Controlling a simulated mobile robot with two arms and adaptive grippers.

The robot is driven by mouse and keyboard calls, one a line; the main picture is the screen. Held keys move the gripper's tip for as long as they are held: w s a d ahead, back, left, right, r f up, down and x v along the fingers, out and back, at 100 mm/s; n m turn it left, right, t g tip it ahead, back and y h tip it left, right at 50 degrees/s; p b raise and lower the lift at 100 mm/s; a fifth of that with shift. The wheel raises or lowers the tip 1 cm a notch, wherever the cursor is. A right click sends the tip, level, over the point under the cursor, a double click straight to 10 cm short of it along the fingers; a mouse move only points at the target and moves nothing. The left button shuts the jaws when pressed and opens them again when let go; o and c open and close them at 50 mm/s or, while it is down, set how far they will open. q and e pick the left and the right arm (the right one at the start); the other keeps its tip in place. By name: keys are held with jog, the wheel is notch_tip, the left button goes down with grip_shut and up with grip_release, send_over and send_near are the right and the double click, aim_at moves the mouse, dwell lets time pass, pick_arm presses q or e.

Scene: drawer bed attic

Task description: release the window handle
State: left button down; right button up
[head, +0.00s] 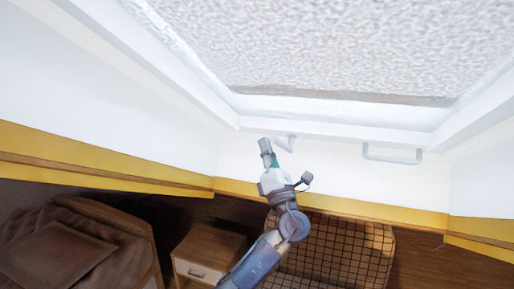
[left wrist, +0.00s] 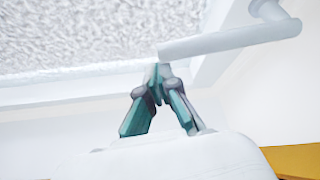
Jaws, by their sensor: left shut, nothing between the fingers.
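The skylight window frame (head: 330,129) has two light grey bar handles at its lower edge. The left handle (head: 285,141) is beside my left gripper (head: 267,152), which reaches up from below. The right handle (head: 392,157) has nothing at it. In the left wrist view, the handle (left wrist: 235,38) runs from the upper right toward the tips of my left gripper (left wrist: 158,82). The fingers are shut together with nothing between them. The bar's near end overlaps the tips in the picture; I cannot tell whether they touch. My right gripper is not in view.
White sloping walls flank the window recess, with yellow trim (head: 100,165) below. A brown bed (head: 80,245), a wooden drawer cabinet (head: 205,255) and a checked armchair or cover (head: 340,250) are lower down. The space around the right handle is clear.

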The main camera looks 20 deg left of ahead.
pick_arm(q)
jog(key=d, duration=0.2)
jog(key=shift+s+d, duration=0.1)
jog(key=shift+d, duration=0.2)
pick_arm(e)
jog(key=shift+a, duration=0.15)
pick_arm(q)
jog(key=shift+d+r, duration=0.1)
pick_arm(e)
jog(key=shift+w+a, duration=0.1)
